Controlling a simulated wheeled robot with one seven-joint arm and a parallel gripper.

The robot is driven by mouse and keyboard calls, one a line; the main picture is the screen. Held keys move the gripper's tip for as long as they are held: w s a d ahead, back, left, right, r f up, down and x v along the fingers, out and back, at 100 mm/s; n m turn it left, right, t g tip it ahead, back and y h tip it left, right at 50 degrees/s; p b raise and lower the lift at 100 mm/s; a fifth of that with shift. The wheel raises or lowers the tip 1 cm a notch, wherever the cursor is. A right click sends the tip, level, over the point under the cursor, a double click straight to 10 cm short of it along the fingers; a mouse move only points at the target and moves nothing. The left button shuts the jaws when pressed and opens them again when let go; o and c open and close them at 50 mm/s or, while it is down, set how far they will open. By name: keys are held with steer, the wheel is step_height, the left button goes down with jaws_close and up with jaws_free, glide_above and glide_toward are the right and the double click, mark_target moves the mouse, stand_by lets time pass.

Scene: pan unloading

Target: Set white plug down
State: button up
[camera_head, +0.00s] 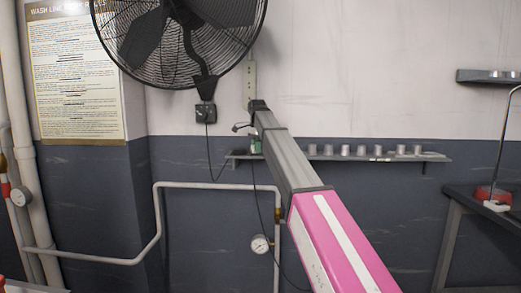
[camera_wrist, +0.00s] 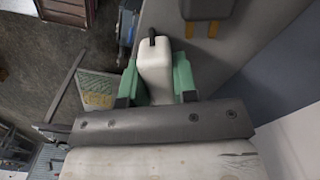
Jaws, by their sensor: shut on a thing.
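The white plug (camera_wrist: 155,62) sits between the green fingers of my gripper (camera_wrist: 156,82) in the wrist view. The fingers are shut on its sides, and a short black stub shows at its far end. In the head view, my gripper (camera_head: 256,144) is a small green patch at the far end of my arm, just above the left end of the wall shelf (camera_head: 288,156). My arm hides part of the shelf there. I cannot tell whether the plug touches the shelf.
Several metal cups (camera_head: 345,150) stand along the shelf to the right. A fan (camera_head: 180,30), a white pipe (camera_head: 205,186) and hanging cables are near the arm.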

steer(key=shift+f, duration=0.4)
steer(key=shift+f, duration=0.15)
steer(key=o, duration=0.9)
steer(key=shift+o, duration=0.2)
